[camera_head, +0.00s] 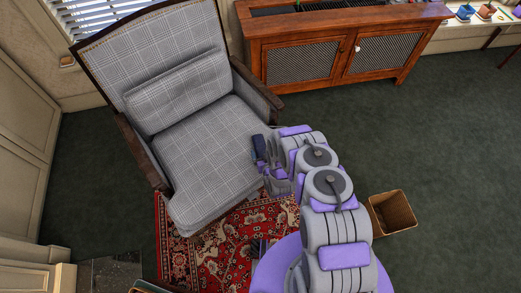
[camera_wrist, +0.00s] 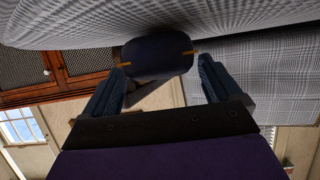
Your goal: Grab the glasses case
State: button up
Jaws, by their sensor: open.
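The glasses case looks like a dark navy, rounded block (camera_wrist: 157,55) in the wrist view, against the plaid fabric of the armchair (camera_head: 205,148). A dark blue shape at the seat's right edge in the head view (camera_head: 259,146) appears to be the same case. My gripper (camera_wrist: 161,64) is open, with one blue finger on either side of the case. Small orange strips show at the case's two sides. I cannot tell whether the fingers touch it. In the head view my gripper (camera_head: 268,168) is beside the seat's right edge, partly hidden by my arm.
A wooden cabinet (camera_head: 340,45) with lattice doors stands behind. A brown open bin (camera_head: 391,212) is on the green carpet right of my arm. A red patterned rug (camera_head: 205,250) lies below the chair. The carpet at right is mostly clear.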

jog(key=shift+w+f, duration=0.15)
jog(key=shift+w, duration=0.3)
jog(key=shift+a, duration=0.35)
jog(key=shift+c, duration=0.3)
jog(key=shift+a+f, duration=0.1)
jog(key=shift+a, duration=0.2)
jog(key=c, duration=0.3)
jog(key=shift+d, duration=0.55)
jog(key=c, duration=0.6)
jog(key=shift+c, duration=0.7)
jog(key=shift+a, duration=0.2)
